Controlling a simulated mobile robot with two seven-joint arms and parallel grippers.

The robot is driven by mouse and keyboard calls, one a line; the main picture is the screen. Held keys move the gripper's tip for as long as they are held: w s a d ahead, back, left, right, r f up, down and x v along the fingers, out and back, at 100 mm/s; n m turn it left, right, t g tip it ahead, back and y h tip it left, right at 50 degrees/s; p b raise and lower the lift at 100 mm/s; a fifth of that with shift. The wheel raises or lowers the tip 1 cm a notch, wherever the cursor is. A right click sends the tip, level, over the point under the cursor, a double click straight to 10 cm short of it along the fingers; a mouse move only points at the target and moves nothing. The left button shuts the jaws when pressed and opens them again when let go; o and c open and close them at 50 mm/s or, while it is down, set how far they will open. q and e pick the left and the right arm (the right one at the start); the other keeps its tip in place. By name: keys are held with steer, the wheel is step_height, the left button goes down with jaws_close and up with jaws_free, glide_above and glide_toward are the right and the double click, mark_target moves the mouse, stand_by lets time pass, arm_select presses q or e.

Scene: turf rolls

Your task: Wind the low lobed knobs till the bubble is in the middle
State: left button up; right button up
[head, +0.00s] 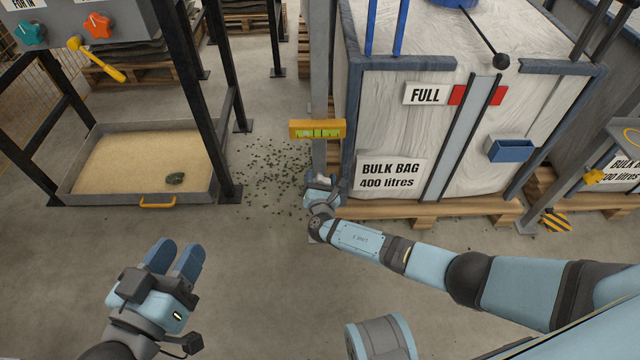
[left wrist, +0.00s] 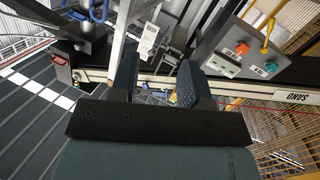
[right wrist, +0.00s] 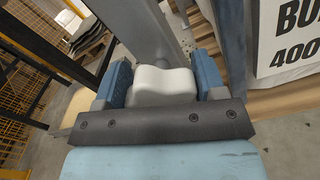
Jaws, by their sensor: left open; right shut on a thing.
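A yellow level (head: 317,129) with a green vial is fixed across a grey post beside the bulk bag frame. The bubble's place in the vial is too small to tell. My right gripper (head: 323,187) is low at this post, below the level. In the right wrist view, it is shut on a pale lobed knob (right wrist: 162,84), one finger on each side. The grey post rises just behind the knob.
The bulk bag (head: 425,130) stands on a wooden pallet (head: 440,208) right of the post. A sand tray (head: 75,185) lies under a black frame at the left, below a control box (head: 75,22). Dark granules are scattered between.

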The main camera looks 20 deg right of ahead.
steer(key=shift+d+f+m+b, duration=0.1)
steer(key=shift+f+m+b, duration=0.15)
steer(key=shift+m+b, duration=0.2)
steer(key=m+b, duration=0.4)
steer(key=shift+d+m, duration=0.1)
steer(key=shift+m, duration=0.25)
steer(key=m+b, duration=0.1)
steer(key=m, duration=0.1)
steer(key=shift+m, duration=0.4)
steer(key=shift+d+m, duration=0.1)
steer(key=shift+m, duration=0.8)
steer(key=m, duration=0.2)
steer(key=shift+m, duration=0.3)
arm_select(q)
steer(key=w+m, duration=0.1)
steer(key=w+a+m+t, duration=0.1)
steer(key=w+m+t, duration=0.1)
steer(key=m, duration=0.1)
steer(key=shift+a+h, duration=0.4)
arm_select(e)
steer(key=m, duration=0.6)
steer(key=shift+f, duration=0.15)
arm_select(q)
steer(key=shift+f, duration=0.1)
arm_select(e)
steer(key=shift+m, duration=0.4)
arm_select(q)
steer(key=shift+a+f, duration=0.1)
